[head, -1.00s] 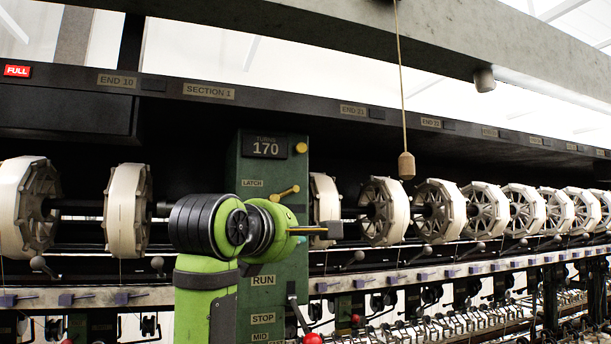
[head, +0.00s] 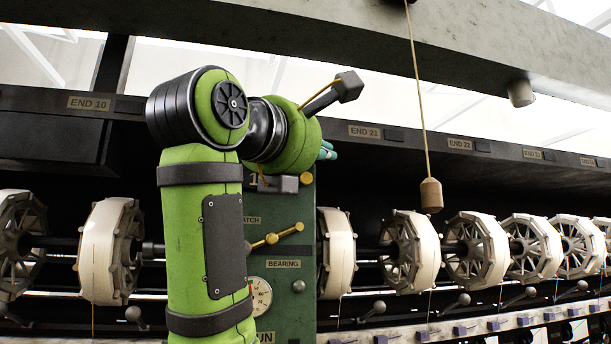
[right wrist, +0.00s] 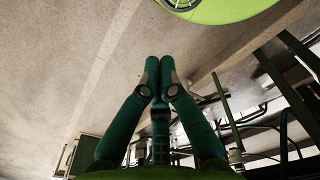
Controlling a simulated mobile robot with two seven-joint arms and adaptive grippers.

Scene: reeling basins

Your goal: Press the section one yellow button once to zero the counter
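The yellow button (head: 306,178) is a small round knob at the upper right of the green section one post (head: 290,222). The counter display to its left is almost wholly hidden behind my left arm. My left gripper (head: 326,151) shows only as teal fingertips past the green wrist, a little above and right of the button in the head view. The rest of it is hidden, and I cannot tell whether it touches anything. In the right wrist view my right gripper (right wrist: 160,63) has its fingertips together, with nothing seen between them.
A brass latch handle (head: 272,239) and a bearing dial (head: 259,295) are lower on the post. A wooden pull (head: 431,195) hangs on a cord at the right. Reels (head: 337,250) flank the post. A dark beam (head: 440,146) runs above.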

